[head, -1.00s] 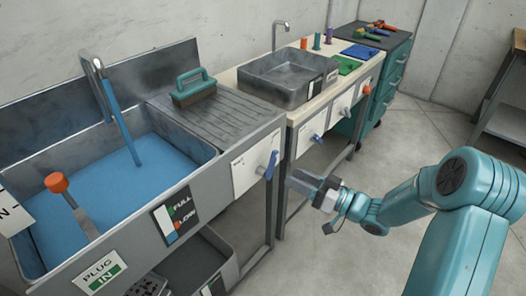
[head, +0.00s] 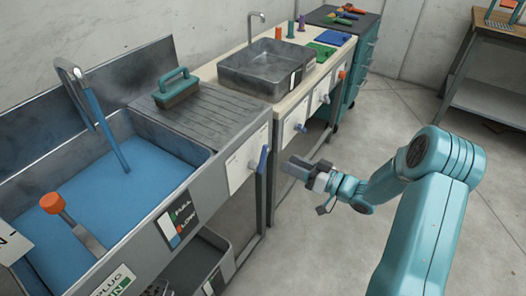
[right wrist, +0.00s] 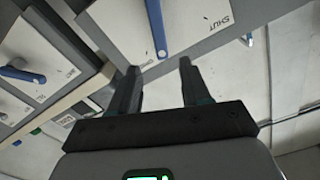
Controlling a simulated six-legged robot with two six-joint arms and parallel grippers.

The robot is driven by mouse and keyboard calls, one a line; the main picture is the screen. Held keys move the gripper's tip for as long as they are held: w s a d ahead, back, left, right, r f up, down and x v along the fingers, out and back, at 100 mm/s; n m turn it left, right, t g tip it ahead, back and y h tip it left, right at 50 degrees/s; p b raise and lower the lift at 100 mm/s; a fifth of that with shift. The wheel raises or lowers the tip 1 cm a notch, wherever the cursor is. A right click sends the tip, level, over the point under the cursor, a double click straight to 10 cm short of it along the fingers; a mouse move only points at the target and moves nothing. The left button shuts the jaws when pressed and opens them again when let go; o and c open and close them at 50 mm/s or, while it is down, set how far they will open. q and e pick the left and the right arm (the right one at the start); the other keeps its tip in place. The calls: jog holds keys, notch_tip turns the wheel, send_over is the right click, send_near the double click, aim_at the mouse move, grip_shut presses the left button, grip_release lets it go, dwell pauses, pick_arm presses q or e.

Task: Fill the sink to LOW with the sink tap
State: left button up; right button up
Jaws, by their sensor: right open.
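The steel sink (head: 95,268) at the left of the head view holds blue water (head: 120,185). Its tap (head: 68,68) pours a blue stream into it. The blue tap lever (head: 263,160) stands out from the white panel on the sink's front. The level gauge (head: 177,218) has FULL above LOW; its reading is too small to tell. My right gripper (head: 290,165) is open and empty, just right of the lever. In the right wrist view the lever (right wrist: 156,28) lies ahead, in line with the gap between the open fingers (right wrist: 156,85). My left gripper is not in view.
An orange-topped plug handle (head: 52,203) stands in the sink, above a PLUG IN sign. A teal brush (head: 178,88) lies on the drainboard. A second basin (head: 265,72) with its own levers stands beyond. The floor (head: 400,130) around my right arm is mostly clear.

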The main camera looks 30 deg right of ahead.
aim_at(267, 153)
jog(key=x, duration=1)
jog(key=shift+w, duration=0.1)
jog(key=shift+a, duration=0.1)
grip_shut()
